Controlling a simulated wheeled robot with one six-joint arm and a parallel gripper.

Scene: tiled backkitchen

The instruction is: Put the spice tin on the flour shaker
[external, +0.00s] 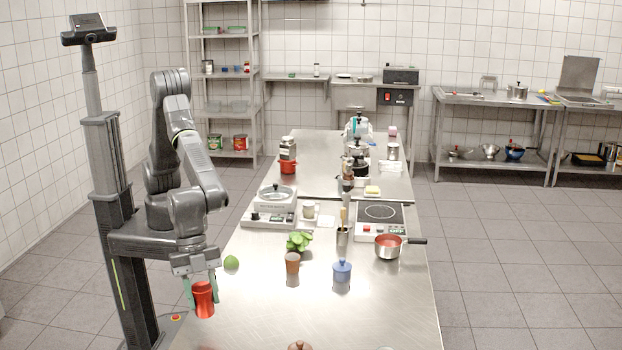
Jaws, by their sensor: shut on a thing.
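My gripper (201,284) hangs at the near left edge of the steel table (350,318). Its greenish fingers are shut on a red cylindrical tin (204,302), which looks like the spice tin. The tin is roughly upright, apparently above table height; whether it is over the table edge is hard to tell. I cannot clearly identify the flour shaker. A small metal cylinder (393,151) at the far right of the table and a brown cup-like thing (292,262) in the near middle are possible matches.
Farther back are a scale (272,206), a hot plate (380,216) and a saucepan (388,248). The near table is mostly clear.

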